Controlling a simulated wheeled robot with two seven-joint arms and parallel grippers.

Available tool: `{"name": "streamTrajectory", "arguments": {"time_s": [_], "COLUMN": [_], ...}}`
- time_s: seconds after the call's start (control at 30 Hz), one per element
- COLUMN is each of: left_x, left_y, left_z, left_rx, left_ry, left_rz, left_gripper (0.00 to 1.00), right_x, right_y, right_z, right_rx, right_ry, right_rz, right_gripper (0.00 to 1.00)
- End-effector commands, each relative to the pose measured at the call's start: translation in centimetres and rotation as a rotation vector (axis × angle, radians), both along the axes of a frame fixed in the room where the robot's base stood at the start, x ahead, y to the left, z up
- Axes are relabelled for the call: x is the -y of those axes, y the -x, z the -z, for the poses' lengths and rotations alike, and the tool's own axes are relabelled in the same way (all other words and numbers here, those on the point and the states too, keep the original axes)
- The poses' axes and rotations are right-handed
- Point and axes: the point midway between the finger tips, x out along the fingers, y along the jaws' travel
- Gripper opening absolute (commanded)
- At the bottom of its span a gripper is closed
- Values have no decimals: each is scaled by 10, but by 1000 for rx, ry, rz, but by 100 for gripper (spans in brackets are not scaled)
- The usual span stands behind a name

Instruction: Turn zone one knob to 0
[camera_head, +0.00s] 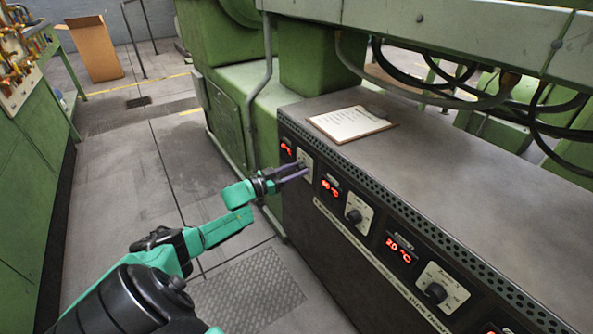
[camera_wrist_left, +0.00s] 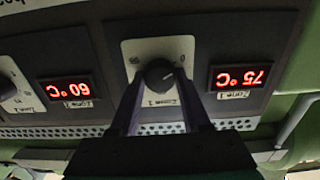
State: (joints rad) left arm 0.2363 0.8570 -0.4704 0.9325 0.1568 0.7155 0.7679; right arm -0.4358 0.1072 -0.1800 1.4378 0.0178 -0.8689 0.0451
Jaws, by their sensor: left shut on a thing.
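The zone one knob (camera_wrist_left: 159,75) is a round black knob on a white plate (camera_wrist_left: 134,50) labelled Zone 1, shown upside down in the left wrist view. The plate also shows in the head view (camera_head: 308,157), where the gripper covers the knob. My left gripper (camera_head: 304,173) is at this panel, its two purple-grey fingers on either side of the knob and shut on it. A 0 mark is near the plate's upper right in the wrist view. The red zone one display (camera_wrist_left: 240,77) seems to read 75 °C. My right gripper is out of view.
More knobs (camera_head: 354,216) (camera_head: 435,293) and red displays (camera_head: 399,249) line the sloping black panel. A clipboard (camera_head: 351,124) lies on the grey cabinet top (camera_head: 450,170). Cables and a green beam hang above. The aisle floor (camera_head: 180,170) to the left is clear.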

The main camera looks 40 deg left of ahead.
Motion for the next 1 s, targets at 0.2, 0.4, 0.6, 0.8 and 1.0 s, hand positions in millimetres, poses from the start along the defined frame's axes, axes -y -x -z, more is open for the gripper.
{"name": "streamTrajectory", "arguments": {"time_s": [0.2, 0.4, 0.6, 0.8, 1.0], "left_x": [1, 0, -2, -14, -30], "left_y": [0, 0, 8, 47, 104], "left_z": [1, 0, 0, -2, -2], "left_rx": [-2, 0, -3, -7, -6], "left_ry": [2, 1, 1, 0, 0], "left_rz": [1, 1, 0, 1, 0], "left_gripper": [76, 76, 76, 76, 76], "right_x": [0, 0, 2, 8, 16], "right_y": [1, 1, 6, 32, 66], "right_z": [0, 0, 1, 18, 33], "right_rx": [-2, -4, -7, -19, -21], "right_ry": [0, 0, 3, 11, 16], "right_rz": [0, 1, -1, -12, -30], "right_gripper": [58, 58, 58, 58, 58]}}
